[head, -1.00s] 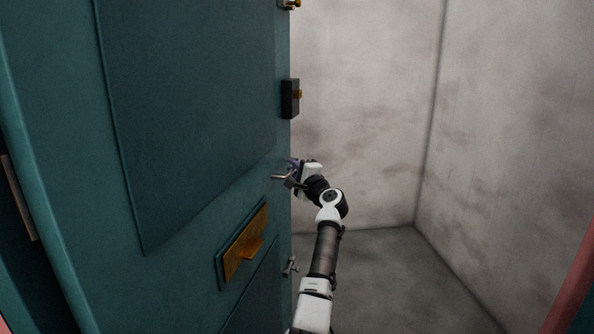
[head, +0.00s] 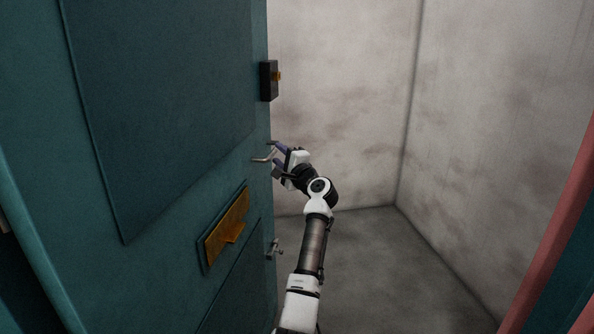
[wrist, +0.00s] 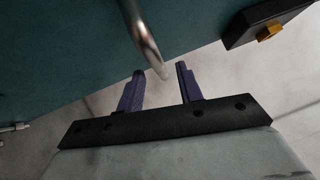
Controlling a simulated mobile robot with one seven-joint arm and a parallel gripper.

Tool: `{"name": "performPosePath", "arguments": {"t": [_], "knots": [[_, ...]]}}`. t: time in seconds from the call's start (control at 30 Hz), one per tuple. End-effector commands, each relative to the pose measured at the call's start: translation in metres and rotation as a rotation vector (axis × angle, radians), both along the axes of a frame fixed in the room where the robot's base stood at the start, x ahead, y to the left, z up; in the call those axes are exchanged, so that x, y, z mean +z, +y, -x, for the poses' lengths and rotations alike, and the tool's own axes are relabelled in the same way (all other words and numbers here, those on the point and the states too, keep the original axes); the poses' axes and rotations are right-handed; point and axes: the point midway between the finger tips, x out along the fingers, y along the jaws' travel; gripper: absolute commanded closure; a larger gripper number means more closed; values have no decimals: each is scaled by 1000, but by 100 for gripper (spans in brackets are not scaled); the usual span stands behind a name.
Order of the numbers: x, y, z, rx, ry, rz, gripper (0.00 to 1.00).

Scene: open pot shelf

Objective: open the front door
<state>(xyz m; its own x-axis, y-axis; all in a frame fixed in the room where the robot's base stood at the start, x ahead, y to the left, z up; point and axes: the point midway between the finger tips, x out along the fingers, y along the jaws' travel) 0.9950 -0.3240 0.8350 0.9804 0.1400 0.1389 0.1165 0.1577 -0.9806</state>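The teal front door (head: 160,120) stands ajar on the left, swung inward, with a grey room beyond its free edge. Its silver lever handle (head: 265,158) sticks out near that edge. It also shows in the wrist view as a metal bar (wrist: 140,35) coming down from the top. My gripper (head: 275,158) is at the free edge of the door, beside the handle. In the wrist view, its two purple fingers (wrist: 160,72) are apart, and the handle's end lies near the gap between the tips. I cannot tell whether they touch it.
A black lock box (head: 268,81) sits on the door edge above the handle. A brass mail slot (head: 227,226) and a small latch (head: 272,250) are lower. A pink-red frame edge (head: 560,230) stands at the right. The floor (head: 370,260) beyond is clear.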

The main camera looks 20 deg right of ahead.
Motion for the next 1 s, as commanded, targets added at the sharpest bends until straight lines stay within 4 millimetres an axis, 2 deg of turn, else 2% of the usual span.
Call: {"name": "performPosePath", "arguments": {"t": [0.3,0.5,0.7,1.0], "knots": [[-9,-10,59,-4,0,1,64],[-13,-13,89,-2,0,0,64],[-14,-15,100,-2,0,0,64],[-14,-15,101,-1,0,0,64]]}}
